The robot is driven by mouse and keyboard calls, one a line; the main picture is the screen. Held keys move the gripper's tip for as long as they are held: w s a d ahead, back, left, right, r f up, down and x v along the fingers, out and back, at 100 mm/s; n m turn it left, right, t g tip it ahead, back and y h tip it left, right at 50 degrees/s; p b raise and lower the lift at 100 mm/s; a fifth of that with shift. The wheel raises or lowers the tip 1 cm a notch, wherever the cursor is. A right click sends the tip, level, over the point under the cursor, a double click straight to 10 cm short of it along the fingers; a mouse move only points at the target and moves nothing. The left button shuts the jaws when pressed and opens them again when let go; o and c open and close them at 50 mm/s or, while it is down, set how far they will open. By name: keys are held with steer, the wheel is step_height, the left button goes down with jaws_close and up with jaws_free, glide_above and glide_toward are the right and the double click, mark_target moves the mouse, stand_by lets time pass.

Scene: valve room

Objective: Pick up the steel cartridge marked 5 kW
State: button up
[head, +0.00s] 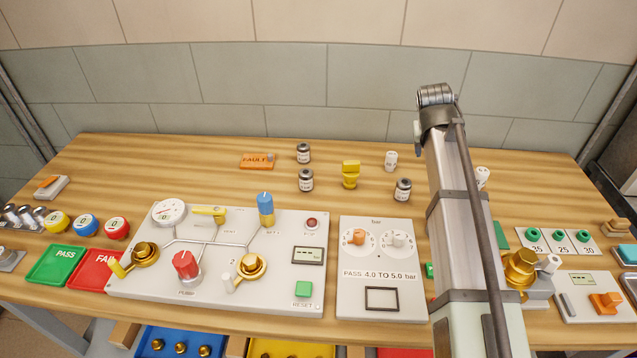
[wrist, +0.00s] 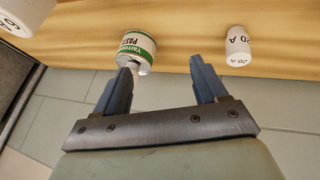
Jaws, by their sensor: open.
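Three small steel cartridges with white labels stand on the wooden table in the head view: one at the back (head: 304,153), one in front of it (head: 306,180) and one farther right (head: 403,190). Their markings are too small to read, so I cannot tell which is 5 kW. My gripper (wrist: 161,68) is open in the wrist view, with nothing between its two blue-grey fingers. No cartridge clearly marked 5 kW shows in the wrist view.
In the wrist view, a green-and-white can (wrist: 138,48) stands by the left finger and a white cylinder marked 20 A (wrist: 238,46) to the right. A yellow object (head: 350,174) and an orange FAULT block (head: 257,161) stand near the cartridges. A valve panel (head: 215,285) fills the front.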

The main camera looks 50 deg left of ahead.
steer(key=s+a+r+n+g+y, duration=0.25)
steer(key=s+a, duration=0.65)
steer(key=s, duration=0.5)
steer(key=n+g, duration=0.2)
steer(key=n, duration=0.1)
glide_toward(307, 173)
steer(key=shift+y, duration=0.25)
steer(key=shift+d+x, duration=0.1)
steer(key=shift+x, duration=2.85)
steer(key=shift+d+x, duration=0.15)
steer(key=shift+x, duration=2.85)
steer(key=shift+s+f, duration=0.1)
steer(key=shift+c, duration=0.3)
steer(key=c, duration=1.2)
steer(key=shift+c, duration=0.2)
